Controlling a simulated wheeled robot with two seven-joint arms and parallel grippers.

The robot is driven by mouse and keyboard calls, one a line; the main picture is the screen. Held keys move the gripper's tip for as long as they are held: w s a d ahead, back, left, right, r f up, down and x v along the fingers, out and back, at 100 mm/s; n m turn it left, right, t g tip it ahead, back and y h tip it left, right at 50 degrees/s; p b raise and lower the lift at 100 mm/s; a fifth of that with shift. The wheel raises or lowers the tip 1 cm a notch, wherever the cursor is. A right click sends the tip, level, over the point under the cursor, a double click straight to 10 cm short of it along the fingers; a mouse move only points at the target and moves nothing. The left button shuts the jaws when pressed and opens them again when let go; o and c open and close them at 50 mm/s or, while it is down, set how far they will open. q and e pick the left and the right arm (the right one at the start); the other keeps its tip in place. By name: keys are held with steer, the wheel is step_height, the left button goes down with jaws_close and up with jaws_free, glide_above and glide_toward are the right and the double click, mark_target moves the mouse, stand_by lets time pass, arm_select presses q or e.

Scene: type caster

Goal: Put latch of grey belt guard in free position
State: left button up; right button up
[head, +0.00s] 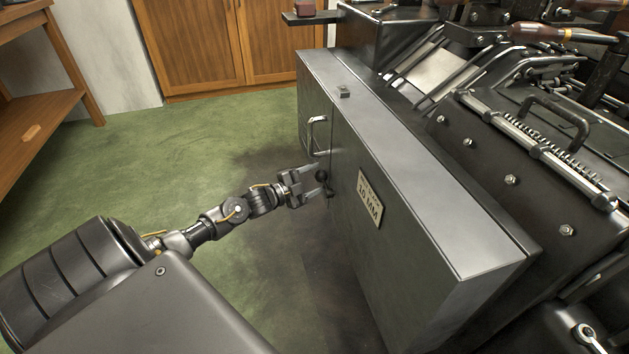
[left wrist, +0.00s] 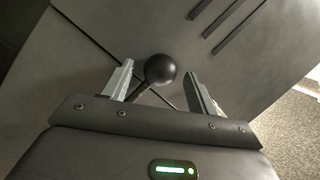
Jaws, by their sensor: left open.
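The grey belt guard (head: 408,235) is a large box-like metal cover on the side of the machine, with a label plate on its face. Its latch (head: 322,176) is a small dark lever with a ball knob, low on the face near a vertical seam. My left gripper (head: 319,184) is at the latch and open. In the left wrist view the black ball knob (left wrist: 160,69) and its short stem stand between the two open fingers (left wrist: 160,82), with gaps on both sides. My right gripper is not in view.
A bar handle (head: 313,136) sticks out of the guard just above the latch. The machine (head: 510,180) with levers fills the right. Green floor (head: 190,150) is open to the left. Wooden cabinets (head: 215,45) stand at the back, and a wooden shelf (head: 35,120) stands at the left.

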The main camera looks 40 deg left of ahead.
arm_select(q)
jaws_close()
stand_by(0.3)
